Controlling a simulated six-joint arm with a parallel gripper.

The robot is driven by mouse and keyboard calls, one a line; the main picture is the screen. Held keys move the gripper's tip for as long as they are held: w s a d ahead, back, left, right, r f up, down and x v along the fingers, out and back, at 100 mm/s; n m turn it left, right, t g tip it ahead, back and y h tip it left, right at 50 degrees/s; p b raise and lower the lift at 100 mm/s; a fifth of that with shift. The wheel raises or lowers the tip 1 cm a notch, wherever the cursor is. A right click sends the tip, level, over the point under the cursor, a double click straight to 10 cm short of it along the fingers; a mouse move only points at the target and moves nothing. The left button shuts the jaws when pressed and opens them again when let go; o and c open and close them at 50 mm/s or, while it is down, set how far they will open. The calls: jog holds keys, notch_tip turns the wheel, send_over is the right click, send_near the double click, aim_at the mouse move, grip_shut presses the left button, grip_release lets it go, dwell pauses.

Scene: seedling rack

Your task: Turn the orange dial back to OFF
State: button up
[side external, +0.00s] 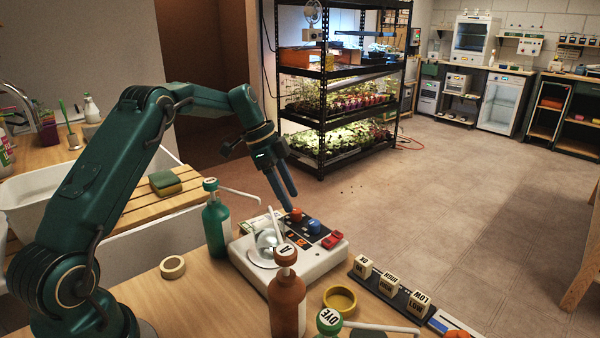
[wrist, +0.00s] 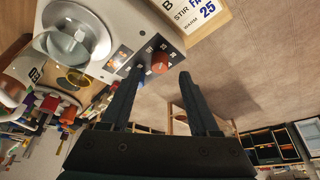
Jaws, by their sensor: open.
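The orange dial (side external: 296,214) sits on the dark panel of a white device (side external: 325,263), next to a blue knob (side external: 314,227). In the wrist view the orange dial (wrist: 159,62) shows just beyond the gap between my fingertips. Its pointer and the marks around it are too small to read. My gripper (side external: 290,203) is open and empty, pointing down, with its fingertips right above or beside the dial. The two fingers also show apart in the wrist view (wrist: 160,76). I cannot tell whether either finger touches the dial.
A red switch (side external: 333,240) is on the same device. A green bottle (side external: 216,228) stands left of it and a brown bottle (side external: 287,300) in front. A block rack (side external: 390,287) and a yellow ring (side external: 340,300) lie to the right. A tape roll (side external: 172,267) lies at left.

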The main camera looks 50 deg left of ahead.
aim_at(296, 210)
jog(key=shift+x, duration=1.75)
grip_shut()
jog(key=shift+d, duration=0.1)
jog(key=shift+s+n, duration=0.1)
jog(key=shift+n, duration=0.3)
jog(key=shift+d+n+t+y, duration=0.1)
jog(key=shift+n+t+y, duration=0.3)
jog(key=shift+n, duration=0.8)
jog(key=shift+n+t+y, duration=0.2)
jog(key=shift+n+y, duration=0.3)
jog(key=shift+n, duration=0.7)
